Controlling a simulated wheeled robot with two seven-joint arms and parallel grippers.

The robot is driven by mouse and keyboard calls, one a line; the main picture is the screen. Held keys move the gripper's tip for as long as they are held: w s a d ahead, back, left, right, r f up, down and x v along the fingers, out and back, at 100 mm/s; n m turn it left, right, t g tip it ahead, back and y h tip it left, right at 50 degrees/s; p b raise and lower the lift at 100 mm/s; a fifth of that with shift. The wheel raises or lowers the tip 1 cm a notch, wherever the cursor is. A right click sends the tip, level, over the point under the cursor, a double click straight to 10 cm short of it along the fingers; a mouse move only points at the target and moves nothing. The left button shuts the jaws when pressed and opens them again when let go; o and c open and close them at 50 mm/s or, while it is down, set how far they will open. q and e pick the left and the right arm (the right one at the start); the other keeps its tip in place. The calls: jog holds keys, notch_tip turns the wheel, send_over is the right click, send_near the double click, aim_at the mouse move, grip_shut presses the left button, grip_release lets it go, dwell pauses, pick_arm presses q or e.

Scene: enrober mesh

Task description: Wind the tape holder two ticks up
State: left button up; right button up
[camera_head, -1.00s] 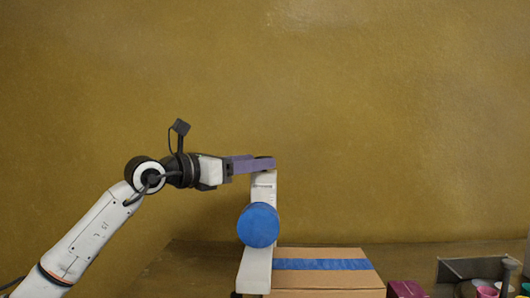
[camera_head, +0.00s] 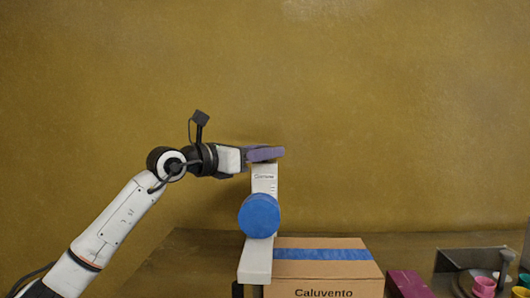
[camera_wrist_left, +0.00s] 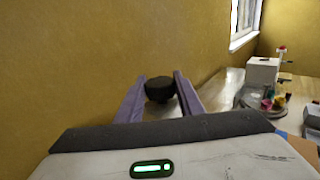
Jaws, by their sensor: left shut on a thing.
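The tape holder is a pale upright post (camera_head: 264,180) with a big blue tape roll (camera_head: 259,215) on its front. It stands in the middle of the head view, left of the carton. Small dark marks show near the post's top, too fine to read. My left gripper (camera_head: 268,154), with purple fingers, is at the top of the post. In the left wrist view its fingers (camera_wrist_left: 160,95) stand on both sides of a round black knob (camera_wrist_left: 160,88), and it is shut on this knob. In the head view the fingers hide the knob. My right gripper is out of view.
A cardboard carton (camera_head: 320,270) with a blue tape strip stands right of the post. A magenta box (camera_head: 408,284) and a grey tray (camera_head: 447,262) with coloured cups (camera_head: 484,286) are at the right. The wall (camera_head: 400,120) behind is bare.

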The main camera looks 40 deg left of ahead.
pick_arm(q)
jog(key=shift+n+y, duration=0.3)
jog(key=shift+y, duration=0.2)
